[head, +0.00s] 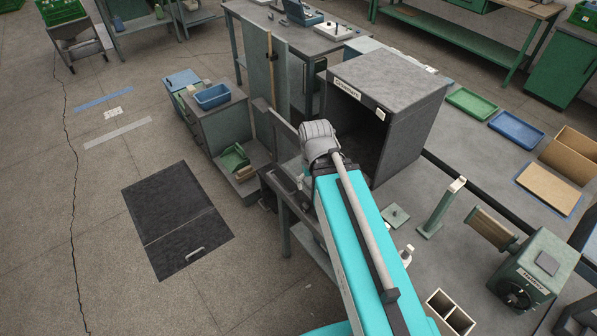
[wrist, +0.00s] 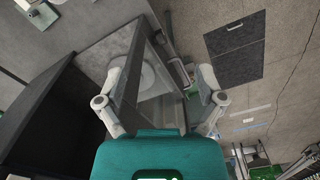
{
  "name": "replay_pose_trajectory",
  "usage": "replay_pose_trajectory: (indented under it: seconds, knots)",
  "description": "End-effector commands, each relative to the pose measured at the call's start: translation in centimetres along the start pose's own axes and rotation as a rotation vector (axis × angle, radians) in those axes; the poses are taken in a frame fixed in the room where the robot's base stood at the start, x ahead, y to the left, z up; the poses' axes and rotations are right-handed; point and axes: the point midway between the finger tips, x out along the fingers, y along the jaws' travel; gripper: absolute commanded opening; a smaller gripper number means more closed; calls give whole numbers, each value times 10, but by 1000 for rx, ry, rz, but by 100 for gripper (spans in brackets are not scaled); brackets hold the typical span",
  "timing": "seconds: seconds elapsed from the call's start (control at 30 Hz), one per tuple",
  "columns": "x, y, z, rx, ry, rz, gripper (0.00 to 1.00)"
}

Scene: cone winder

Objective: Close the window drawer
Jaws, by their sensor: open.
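A dark grey box (head: 395,75) with a white label stands on the grey bench, its front open and its inside dark. In the wrist view the same box (wrist: 45,75) is at the left. A grey-framed, see-through panel (wrist: 158,110), which looks like the window part, stands out from the box. Its frame also shows as a grey bar (head: 278,118) left of my wrist in the head view. My gripper (wrist: 162,80) is open, its fingers on either side of the panel in the picture; I cannot tell whether they touch it. In the head view my arm hides the fingers.
A green post (head: 440,210), a green winder unit (head: 535,268) and a white divided box (head: 450,312) stand on the bench to the right. A tall green panel (head: 265,70) stands behind at left. The floor by the dark mat (head: 175,215) is clear.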

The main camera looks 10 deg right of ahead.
Motion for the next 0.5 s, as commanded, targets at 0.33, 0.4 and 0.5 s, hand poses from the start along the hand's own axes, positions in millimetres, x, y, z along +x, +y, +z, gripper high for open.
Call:
replay_pose_trajectory:
  seconds: [0.33,0.4,0.5]
  knots:
    - [10,-5,-17,-128,-1,50,20]
    - [15,-9,-26,-201,-4,78,6]
    - [22,-14,-41,-328,-11,129,0]
